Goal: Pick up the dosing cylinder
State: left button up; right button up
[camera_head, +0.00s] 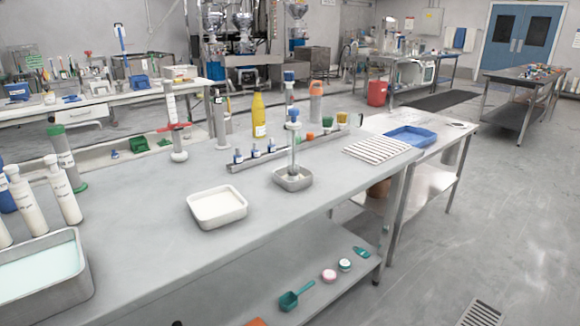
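Several things on the grey bench could be the dosing cylinder, and I cannot tell which one it is. A slim clear cylinder with a blue top (294,148) stands upright in a small metal tray (306,182) near the middle of the bench. A tall white cylinder with a red cross-handle (171,105) stands upright further back on the left. A grey cylinder with a green cap (62,158) stands near the left edge. Neither of my grippers is in view.
A white tray (217,222) sits on the bench, and a pan of pale liquid (88,285) at lower left. White bottles (62,195) stand behind it. A yellow bottle (258,116) and a rack of small bottles (231,166) are further back. The front middle of the bench is clear.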

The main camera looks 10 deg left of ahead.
aim_at(292, 129)
jog(key=z, duration=0.95)
jog(key=i, duration=0.75)
jog(key=u, duration=1.2)
